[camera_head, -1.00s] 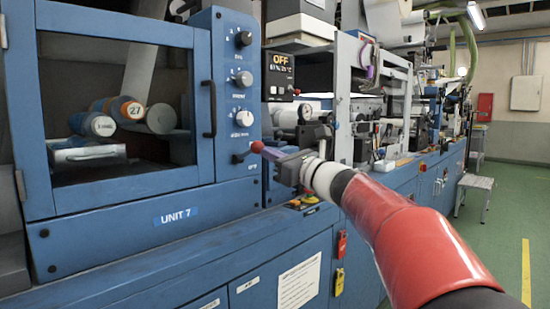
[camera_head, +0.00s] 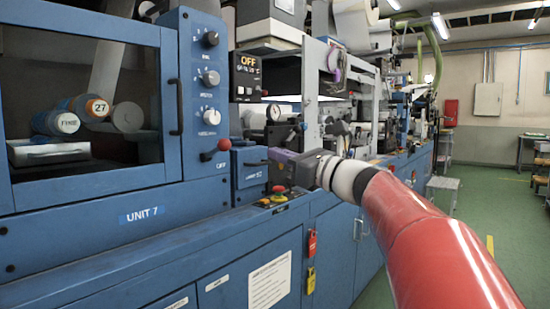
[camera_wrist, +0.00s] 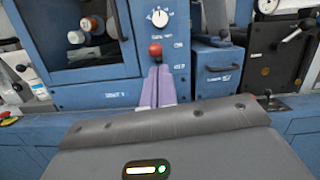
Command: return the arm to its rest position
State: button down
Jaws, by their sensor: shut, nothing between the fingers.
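My arm, red with a white wrist section, reaches in from the lower right of the head view. My gripper (camera_head: 272,160), with purple fingers, is in front of the blue machine, to the right of a red-knobbed lever (camera_head: 223,145) and apart from it. In the wrist view the purple fingers (camera_wrist: 157,72) are together and empty. They point toward the red knob (camera_wrist: 155,49), which shows just beyond their tips. The arm is still stretched out toward the machine.
The blue Unit 7 cabinet (camera_head: 100,215) fills the left. An emergency button (camera_head: 279,189) sits on the ledge below my gripper. Red (camera_head: 311,243) and yellow (camera_head: 311,280) tags hang on the front. A grey step stool (camera_head: 442,190) stands on open green floor at right.

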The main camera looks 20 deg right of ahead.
jog(key=s+a+f+n+g+h, duration=0.2)
jog(key=s+a+f+n+g, duration=0.25)
jog(key=s+f+n, duration=0.4)
jog(key=s+a+f+n+g+h, duration=0.3)
jog(key=s+a+f+n, duration=0.25)
jog(key=f, duration=0.55)
jog(key=s+d+f+n+g+h, duration=0.1)
jog(key=s+d+f+n+h, duration=0.2)
jog(key=s+f+n, duration=0.3)
jog(key=s+d+f+n+g+h, duration=0.2)
jog(key=s+d+f+n+h, duration=0.2)
jog(key=s+f+n, duration=0.3)
notch_tip(320, 180, down, 4)
jog(key=s, duration=0.2)
jog(key=shift+s+d+r, duration=0.15)
jog(key=shift+s+r, duration=0.05)
jog(key=shift+s, duration=0.1)
